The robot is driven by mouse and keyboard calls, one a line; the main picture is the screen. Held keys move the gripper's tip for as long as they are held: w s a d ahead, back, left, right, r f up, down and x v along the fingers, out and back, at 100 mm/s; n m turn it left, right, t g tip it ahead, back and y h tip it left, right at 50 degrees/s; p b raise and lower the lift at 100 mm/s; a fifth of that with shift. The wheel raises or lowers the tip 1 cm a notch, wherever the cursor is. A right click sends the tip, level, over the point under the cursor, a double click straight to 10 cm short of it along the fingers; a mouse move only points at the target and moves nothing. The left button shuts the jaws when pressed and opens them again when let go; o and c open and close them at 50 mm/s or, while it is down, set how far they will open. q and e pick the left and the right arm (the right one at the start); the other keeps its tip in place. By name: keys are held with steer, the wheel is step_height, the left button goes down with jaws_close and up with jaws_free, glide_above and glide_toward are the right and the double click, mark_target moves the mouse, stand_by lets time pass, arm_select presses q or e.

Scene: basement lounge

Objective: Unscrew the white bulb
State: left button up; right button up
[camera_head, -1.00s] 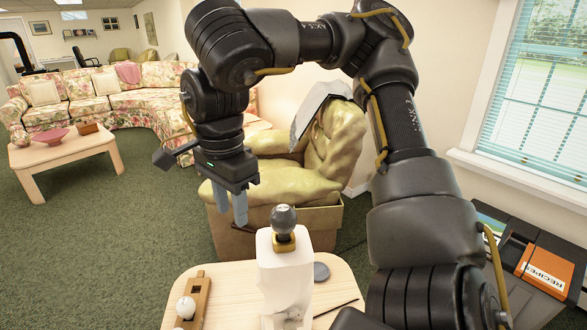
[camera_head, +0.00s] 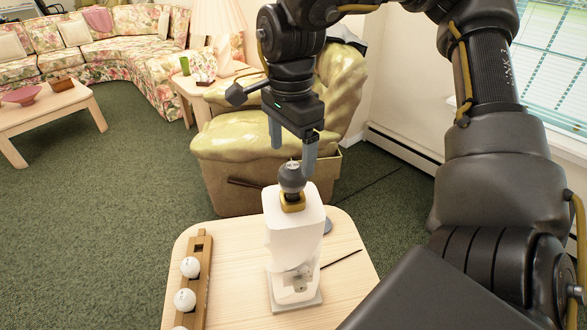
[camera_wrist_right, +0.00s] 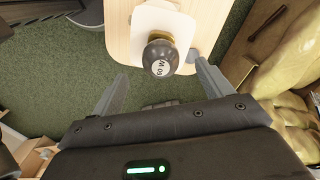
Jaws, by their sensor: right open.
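A dark grey bulb (camera_head: 292,176) sits upright in a brass-coloured socket (camera_head: 293,203) on top of a white lamp body (camera_head: 296,232). In the right wrist view the bulb (camera_wrist_right: 160,57) shows a "60 W" label on its top. Several round white bulbs (camera_head: 190,267) sit in a wooden rack (camera_head: 201,262) left of the lamp; the nearest is cut off by the frame. My right gripper (camera_head: 292,156) is open and empty, pointing down just above the dark bulb. In the wrist view the bulb appears between and slightly beyond its fingertips (camera_wrist_right: 162,73). My left gripper is out of view.
The light wooden table (camera_head: 233,290) holds the lamp and rack. A thin dark stick (camera_head: 342,259) and a grey disc (camera_head: 327,226) lie right of the lamp. A green armchair (camera_head: 240,145) stands close behind the table. Bare wood lies between rack and lamp.

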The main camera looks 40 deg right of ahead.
mark_target(292, 183)
step_height(292, 183, down, 7)
steer(key=shift+d+f+b, duration=0.15)
steer(key=shift+b, duration=0.6)
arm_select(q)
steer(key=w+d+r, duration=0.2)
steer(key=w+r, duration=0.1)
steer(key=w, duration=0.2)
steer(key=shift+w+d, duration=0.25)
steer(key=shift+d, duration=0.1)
arm_select(e)
steer(key=shift+f, duration=0.7)
steer(key=c, duration=1)
